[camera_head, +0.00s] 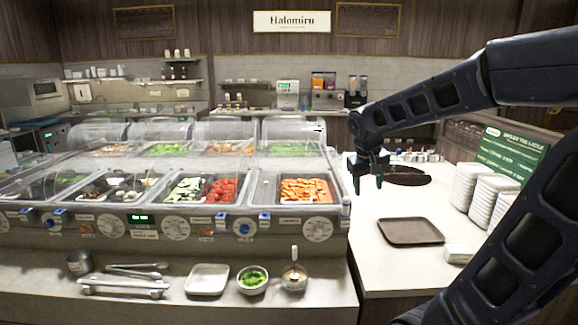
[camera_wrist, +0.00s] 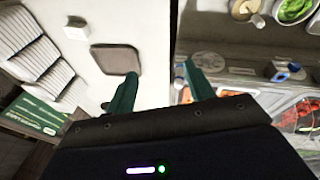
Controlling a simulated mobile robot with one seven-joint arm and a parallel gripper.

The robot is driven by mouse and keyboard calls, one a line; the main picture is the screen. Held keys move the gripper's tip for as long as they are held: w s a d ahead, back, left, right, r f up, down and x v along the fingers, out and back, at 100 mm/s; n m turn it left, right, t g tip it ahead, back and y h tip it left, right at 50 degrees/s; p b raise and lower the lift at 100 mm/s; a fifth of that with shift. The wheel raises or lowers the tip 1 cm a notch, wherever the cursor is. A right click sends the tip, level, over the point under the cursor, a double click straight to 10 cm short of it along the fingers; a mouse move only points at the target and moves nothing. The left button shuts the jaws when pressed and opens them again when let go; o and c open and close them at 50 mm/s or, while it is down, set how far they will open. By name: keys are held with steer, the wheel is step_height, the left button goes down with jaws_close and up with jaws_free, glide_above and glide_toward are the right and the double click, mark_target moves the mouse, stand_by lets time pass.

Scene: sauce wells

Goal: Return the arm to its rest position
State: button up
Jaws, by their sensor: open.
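My arm (camera_head: 440,97) reaches in from the right of the head view, bent at an elbow near the right edge. My gripper (camera_head: 368,186) hangs at its end, pointing down, above the gap between the food counter and the white side counter. In the wrist view the two green fingers of my gripper (camera_wrist: 158,85) stand well apart with nothing between them. Both fingers are clear of the counters as far as I can tell.
The food counter (camera_head: 200,222) with several food pans fills the left. A brown tray (camera_head: 410,231), stacked white plates (camera_head: 470,188) and a green sign (camera_head: 512,152) are on the right counter. A green-filled bowl (camera_head: 252,280) and a white dish (camera_head: 207,279) stand on the front ledge.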

steer(key=s+d+m+y, duration=0.1)
steer(key=s+d, duration=0.1)
steer(key=s, duration=0.4)
steer(key=s+d+m+t+y, duration=0.1)
steer(key=s+d, duration=0.1)
steer(key=s, duration=0.5)
steer(key=shift+d+f+t, duration=0.25)
steer(key=shift+d+t, duration=0.05)
steer(key=shift+d, duration=0.05)
stand_by(0.7)
